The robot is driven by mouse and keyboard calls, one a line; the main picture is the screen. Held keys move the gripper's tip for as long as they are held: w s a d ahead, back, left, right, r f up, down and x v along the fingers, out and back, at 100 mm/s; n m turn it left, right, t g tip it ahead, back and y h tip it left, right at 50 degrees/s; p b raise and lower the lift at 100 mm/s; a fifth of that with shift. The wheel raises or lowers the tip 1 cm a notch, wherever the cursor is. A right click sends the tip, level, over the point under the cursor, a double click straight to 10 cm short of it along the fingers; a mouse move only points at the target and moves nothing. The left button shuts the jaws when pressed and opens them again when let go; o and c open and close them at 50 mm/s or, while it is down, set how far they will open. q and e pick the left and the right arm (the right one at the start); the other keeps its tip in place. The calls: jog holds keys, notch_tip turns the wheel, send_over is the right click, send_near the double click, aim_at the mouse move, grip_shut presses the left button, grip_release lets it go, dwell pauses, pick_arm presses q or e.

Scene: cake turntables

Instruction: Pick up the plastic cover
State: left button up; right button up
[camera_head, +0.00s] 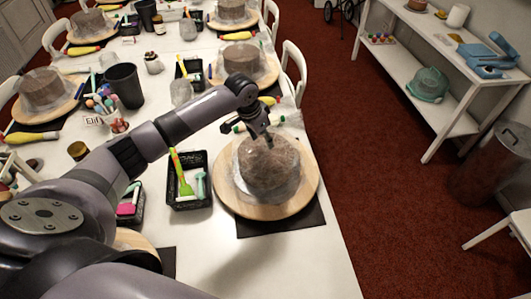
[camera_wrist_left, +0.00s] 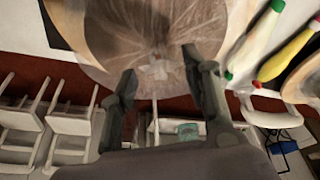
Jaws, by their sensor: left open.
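The clear plastic cover (camera_head: 270,172) is wrapped over a brown round cake on a wooden turntable (camera_head: 236,201) near the front right of the long table. My left gripper (camera_head: 268,137) is over the cover's top, towards its far side. In the left wrist view the gripper (camera_wrist_left: 160,62) is open, with its two fingers apart and the wrinkled cover (camera_wrist_left: 150,30) in front of them. I cannot tell whether the fingertips touch the plastic. My right gripper is not in view.
A black tray (camera_head: 188,203) with a green brush stands left of the turntable, on the white table (camera_head: 300,265). A dark cup (camera_head: 126,86) and more wrapped cakes (camera_head: 45,89) are farther back. White shelves (camera_head: 445,85) stand at the right across a red floor.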

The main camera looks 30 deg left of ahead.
pick_arm(q)
jog(key=shift+x, duration=1.2)
jog(key=shift+c, duration=0.5)
grip_shut()
